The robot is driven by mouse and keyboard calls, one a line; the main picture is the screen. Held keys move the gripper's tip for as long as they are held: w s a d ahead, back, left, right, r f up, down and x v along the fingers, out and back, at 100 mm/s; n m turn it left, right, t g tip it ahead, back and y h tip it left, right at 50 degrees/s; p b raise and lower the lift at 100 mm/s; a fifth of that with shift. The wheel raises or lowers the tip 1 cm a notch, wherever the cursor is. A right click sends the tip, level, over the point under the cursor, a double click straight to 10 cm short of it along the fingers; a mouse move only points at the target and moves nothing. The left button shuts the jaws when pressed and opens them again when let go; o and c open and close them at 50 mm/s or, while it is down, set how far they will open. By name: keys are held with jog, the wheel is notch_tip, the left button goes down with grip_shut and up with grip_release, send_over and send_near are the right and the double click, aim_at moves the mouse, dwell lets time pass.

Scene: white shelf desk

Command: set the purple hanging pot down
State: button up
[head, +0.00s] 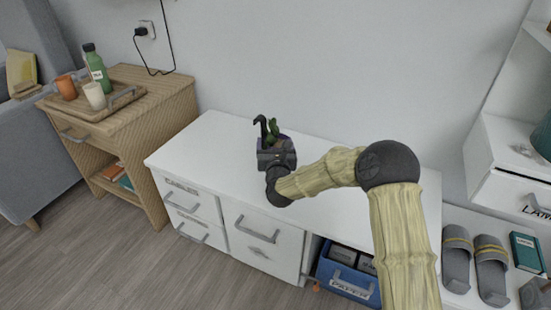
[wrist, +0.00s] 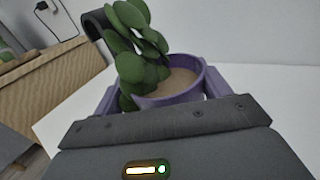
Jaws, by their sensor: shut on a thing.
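The purple hanging pot (wrist: 208,84) holds a green leafy plant (wrist: 132,45) and pale soil, and has a dark hook that curves up beside the leaves. In the head view the pot (head: 285,138) shows only in part, behind my gripper (head: 270,140). My gripper is shut on the pot, with a jaw on either side of it in the wrist view. The pot looks upright, over the white desk top (head: 215,135). The pot's underside is hidden, so I cannot tell whether it touches the desk.
The white desk top is bare around the pot. A wooden side table (head: 165,100) with a tray, cups and a green bottle (head: 97,70) stands at the left. A white shelf unit (head: 490,150) is at the right. Grey slippers (head: 456,260) lie at the lower right.

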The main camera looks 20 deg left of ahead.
jog(key=shift+f+b, duration=1.3)
jog(key=shift+f, duration=1.15)
jog(key=o, duration=1.3)
jog(key=shift+f, duration=0.1)
jog(key=shift+c, duration=0.2)
jog(key=shift+s, duration=0.1)
jog(key=shift+s+d, duration=0.2)
jog(key=shift+s, duration=0.05)
jog(key=p+v, duration=0.4)
jog(key=v, duration=0.7)
jog(key=shift+s, duration=0.15)
